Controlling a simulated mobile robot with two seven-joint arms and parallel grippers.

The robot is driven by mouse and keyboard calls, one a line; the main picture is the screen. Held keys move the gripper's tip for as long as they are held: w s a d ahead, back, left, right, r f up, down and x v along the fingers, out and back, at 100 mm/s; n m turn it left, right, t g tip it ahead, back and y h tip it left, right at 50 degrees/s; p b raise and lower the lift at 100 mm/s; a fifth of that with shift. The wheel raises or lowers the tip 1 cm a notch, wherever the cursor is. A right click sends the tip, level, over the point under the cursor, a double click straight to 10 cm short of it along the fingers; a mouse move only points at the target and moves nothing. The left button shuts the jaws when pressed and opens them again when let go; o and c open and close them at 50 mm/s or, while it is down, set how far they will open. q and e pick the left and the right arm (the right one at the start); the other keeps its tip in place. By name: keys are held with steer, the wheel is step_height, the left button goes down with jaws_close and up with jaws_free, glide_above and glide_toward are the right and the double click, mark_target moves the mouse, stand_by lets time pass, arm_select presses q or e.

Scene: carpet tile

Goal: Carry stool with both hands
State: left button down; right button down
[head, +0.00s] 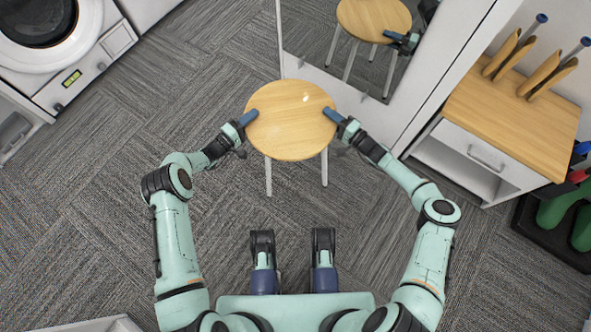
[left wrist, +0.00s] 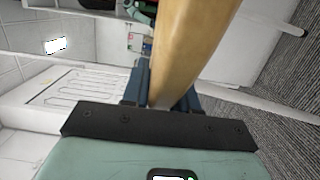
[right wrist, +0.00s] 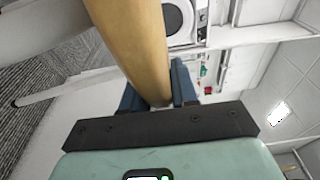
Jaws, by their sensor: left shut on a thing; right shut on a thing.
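The stool (head: 290,125) has a round light-wood seat and pale legs, and it stands in front of me in the head view. My left gripper (head: 247,118) is shut on the left edge of the seat. My right gripper (head: 333,116) is shut on the right edge. The seat edge runs between the fingers in the left wrist view (left wrist: 190,50) and in the right wrist view (right wrist: 138,45). Two legs show below the seat; the others are hidden under it. The seat looks about level. I cannot tell whether the feet touch the carpet.
A mirror panel (head: 330,62) stands just behind the stool and reflects it. A white cabinet with a wooden top (head: 530,115) is at the right, with dark trays and green items beside it. A washing machine (head: 50,50) is at the far left. Carpet to the left is clear.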

arm_select(q)
steer(key=shift+w+d+r, duration=0.15)
steer(key=shift+d+r, duration=0.05)
steer(key=shift+d, duration=0.05)
arm_select(e)
steer(key=shift+d+r, duration=0.2)
steer(key=shift+d, duration=0.2)
arm_select(q)
steer(key=shift+f, duration=0.15)
arm_select(e)
steer(key=shift+f, duration=0.15)
